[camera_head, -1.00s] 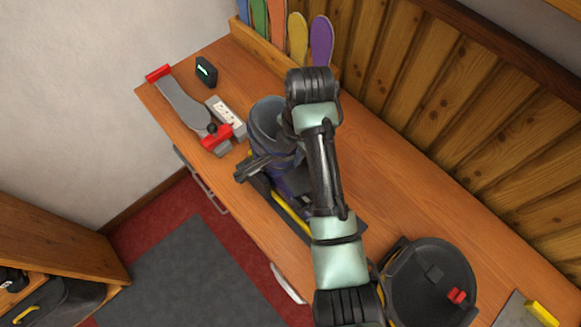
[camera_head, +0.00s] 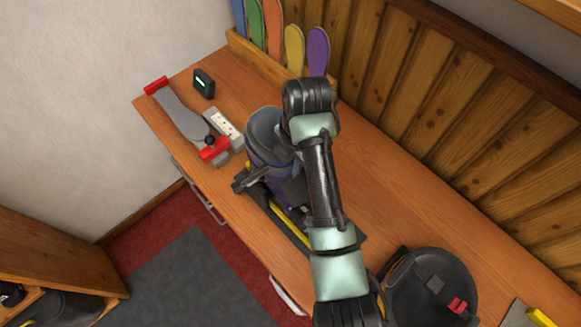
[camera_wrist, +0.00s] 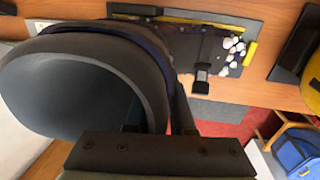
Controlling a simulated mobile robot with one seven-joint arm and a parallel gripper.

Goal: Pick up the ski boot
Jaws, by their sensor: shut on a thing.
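The ski boot (camera_head: 262,146) has a grey-blue open cuff and a darker purple-blue lower part. It stands roughly upright at the bench's front side, over a dark mat (camera_head: 300,238) with yellow strips. In the wrist view its cuff (camera_wrist: 75,85) fills the left side, close to the camera. My gripper (camera_wrist: 178,122) is shut on the boot at the side of its cuff. In the head view my arm hides part of the boot and the grip. I cannot tell whether the sole clears the mat.
A grey device with red ends (camera_head: 185,118), a power strip (camera_head: 224,128) and a small black timer (camera_head: 204,83) lie left. Coloured insoles (camera_head: 274,28) stand in a rack behind. A round black case (camera_head: 430,290) lies right. The back-right bench top is clear.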

